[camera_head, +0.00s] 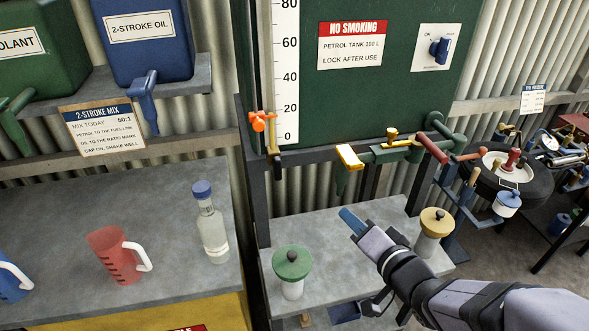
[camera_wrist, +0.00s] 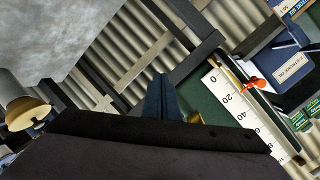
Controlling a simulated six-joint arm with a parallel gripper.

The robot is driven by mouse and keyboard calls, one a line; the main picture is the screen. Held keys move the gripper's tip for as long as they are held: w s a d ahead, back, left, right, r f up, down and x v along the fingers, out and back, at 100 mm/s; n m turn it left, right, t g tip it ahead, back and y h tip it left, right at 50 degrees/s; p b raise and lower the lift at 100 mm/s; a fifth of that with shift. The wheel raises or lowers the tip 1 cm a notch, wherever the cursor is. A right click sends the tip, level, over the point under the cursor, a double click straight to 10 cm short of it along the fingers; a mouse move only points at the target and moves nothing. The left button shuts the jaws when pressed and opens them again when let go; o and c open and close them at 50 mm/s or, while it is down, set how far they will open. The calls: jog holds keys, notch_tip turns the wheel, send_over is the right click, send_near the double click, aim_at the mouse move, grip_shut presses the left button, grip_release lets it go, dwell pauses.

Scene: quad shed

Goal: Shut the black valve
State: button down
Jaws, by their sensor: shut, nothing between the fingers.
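My gripper (camera_head: 352,220) is shut and empty, its blue fingertips over the low grey shelf, between a green-lidded jar and a yellow-lidded jar. In the wrist view the fingers (camera_wrist: 160,97) are together. A yellow lever (camera_head: 349,157) and a red-handled fitting (camera_head: 431,148) sit on the green pipe under the tank.
The green-lidded jar (camera_head: 292,267) and yellow-lidded jar (camera_head: 434,224) stand on the low shelf (camera_head: 384,211). On the left bench (camera_head: 175,215) are a clear bottle (camera_head: 212,230) and a red jug (camera_head: 112,255). The green tank (camera_head: 300,90) hangs above.

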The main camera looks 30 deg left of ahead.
aim_at(277, 166)
notch_tip(277, 166, up, 7)
jog(key=s+a+m+y, duration=0.2)
jog(key=m+y, duration=0.1)
jog(key=m, duration=0.2)
jog(key=shift+a+r+m+y, duration=0.15)
jog(key=shift+a+m+y, duration=0.15)
jog(key=shift+a+y, duration=0.1)
jog(key=w+a+p, duration=0.2)
jog(key=a+p, duration=0.3)
jog(key=a, duration=0.6)
jog(key=shift+w+a, duration=0.15)
jog(key=shift+w, duration=0.05)
